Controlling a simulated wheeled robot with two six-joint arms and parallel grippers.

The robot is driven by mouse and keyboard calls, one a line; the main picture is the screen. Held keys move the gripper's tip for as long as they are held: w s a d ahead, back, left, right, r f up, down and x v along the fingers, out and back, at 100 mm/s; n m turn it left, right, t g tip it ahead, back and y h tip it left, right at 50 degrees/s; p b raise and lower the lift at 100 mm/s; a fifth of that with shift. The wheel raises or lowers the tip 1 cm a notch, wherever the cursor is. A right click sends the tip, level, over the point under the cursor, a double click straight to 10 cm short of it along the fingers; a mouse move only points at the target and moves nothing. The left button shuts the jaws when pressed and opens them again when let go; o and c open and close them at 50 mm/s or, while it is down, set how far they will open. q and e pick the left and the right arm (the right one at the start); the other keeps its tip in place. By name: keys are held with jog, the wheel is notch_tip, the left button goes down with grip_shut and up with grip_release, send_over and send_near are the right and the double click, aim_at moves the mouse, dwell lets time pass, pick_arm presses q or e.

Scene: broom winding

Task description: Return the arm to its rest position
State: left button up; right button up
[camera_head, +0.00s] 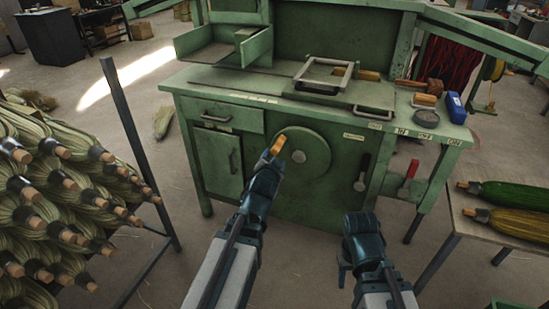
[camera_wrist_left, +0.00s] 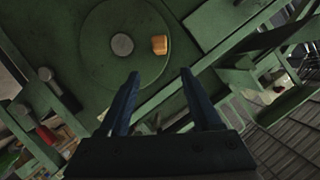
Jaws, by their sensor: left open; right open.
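My left gripper (camera_head: 268,172) is in front of the green bench, just short of the orange crank knob (camera_head: 277,146). In the left wrist view its two dark fingers (camera_wrist_left: 160,75) stand apart with nothing between them. The knob (camera_wrist_left: 159,44) shows beyond the fingertips on the round green disc (camera_wrist_left: 100,48); I see no contact. My right gripper (camera_head: 346,268) is low in front of the bench, pointing down, with nothing visible in it. Its fingertips are partly hard to make out.
The green bench (camera_head: 240,88) bears a metal frame (camera_head: 324,76) and a blue item (camera_head: 455,107). A rack of brooms (camera_head: 60,190) stands at left. A side table (camera_head: 500,233) at right holds green and yellow brooms. Floor between rack and bench is mostly clear.

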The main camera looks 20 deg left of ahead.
pick_arm(q)
jog(key=s+d+r+g+p, duration=0.3)
jog(key=s+d+g+p, duration=0.4)
jog(key=s, duration=0.5)
jog(key=s+d+r+n+g+h+p, duration=0.1)
jog(key=s+d+r+g+p, duration=0.2)
jog(key=s+d+g+p, duration=0.4)
jog(key=s+d+p, duration=0.4)
jog(key=s+p, duration=0.1)
jog(key=p, duration=0.2)
jog(key=shift+s+r+h, duration=0.3)
jog(key=shift+s, duration=0.05)
